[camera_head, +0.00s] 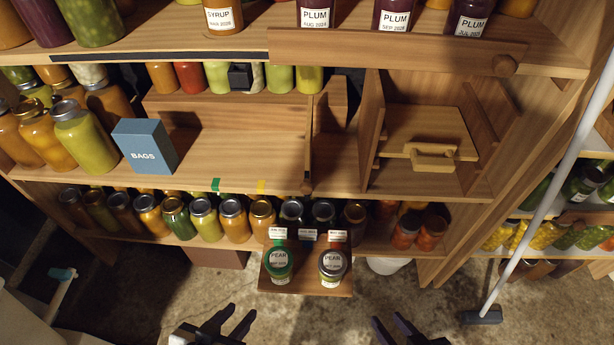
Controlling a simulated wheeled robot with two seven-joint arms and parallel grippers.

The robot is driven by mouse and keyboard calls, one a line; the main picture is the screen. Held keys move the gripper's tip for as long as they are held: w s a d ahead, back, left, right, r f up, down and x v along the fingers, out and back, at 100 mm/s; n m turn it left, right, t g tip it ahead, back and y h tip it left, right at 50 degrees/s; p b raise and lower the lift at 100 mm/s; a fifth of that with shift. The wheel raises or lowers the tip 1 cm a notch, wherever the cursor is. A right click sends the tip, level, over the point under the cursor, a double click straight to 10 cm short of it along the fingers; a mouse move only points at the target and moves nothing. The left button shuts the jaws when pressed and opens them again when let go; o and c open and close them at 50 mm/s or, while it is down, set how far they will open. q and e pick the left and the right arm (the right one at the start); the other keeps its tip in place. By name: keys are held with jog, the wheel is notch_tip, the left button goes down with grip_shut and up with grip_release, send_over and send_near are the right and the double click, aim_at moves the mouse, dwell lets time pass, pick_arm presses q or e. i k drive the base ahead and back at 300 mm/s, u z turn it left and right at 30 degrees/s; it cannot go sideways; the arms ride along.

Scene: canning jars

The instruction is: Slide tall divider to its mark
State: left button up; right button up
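Upright wooden panels stand on the middle shelf. A thin one (309,140) with a dark knob (306,187) at its front lower end looks like a divider. A taller panel (371,125) stands to its right; I cannot tell for sure which is the tall divider. Two tape marks are on the shelf's front edge, left of the knob: green (215,185) and yellow (262,186). My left gripper (240,311) is open and empty at the bottom, below and in front of the shelves. My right gripper (389,319) is open and empty further right.
A blue BAGS box (146,146) and jars stand on the middle shelf's left. A small ledge (305,287) with two PEAR jars juts out between my grippers and the shelves. A handled wooden panel (432,157) is at right. A pale pole (550,190) leans further right.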

aim_at(306, 188)
jog(key=u, duration=1.15)
jog(key=k, duration=0.85)
jog(key=z, duration=1.6)
jog(key=i, duration=0.5)
